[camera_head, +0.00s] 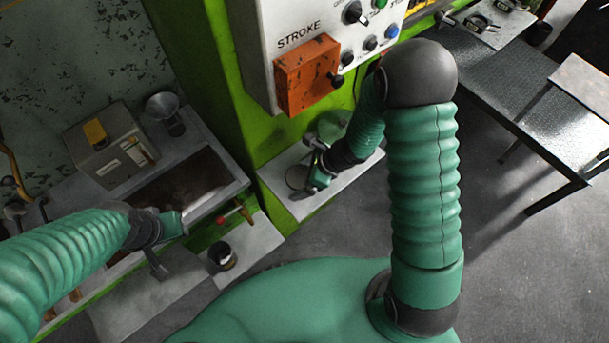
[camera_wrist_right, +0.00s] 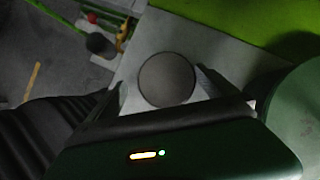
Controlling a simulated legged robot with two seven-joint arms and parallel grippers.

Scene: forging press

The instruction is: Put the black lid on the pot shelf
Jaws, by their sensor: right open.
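The black lid (camera_wrist_right: 166,79) shows as a flat dark disc in the right wrist view, lying on a pale shelf (camera_wrist_right: 143,62). In the head view the lid (camera_head: 297,177) is partly covered by my right gripper (camera_head: 309,180). That gripper is open, with the lid between its two fingers in the wrist view; I cannot tell whether they touch it. My left gripper (camera_head: 163,245) is over the bench at the left, and its fingers are unclear. Another pale shelf (camera_head: 255,248) holds a small dark pot (camera_head: 222,255); I cannot tell which one is the pot shelf.
The green press column (camera_head: 215,60) and its control panel (camera_head: 320,40) with an orange box (camera_head: 306,76) stand behind my right arm. A trough (camera_head: 185,180), a grey box (camera_head: 110,145) and a funnel (camera_head: 163,110) are at left. A dark table (camera_head: 510,90) stands at right.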

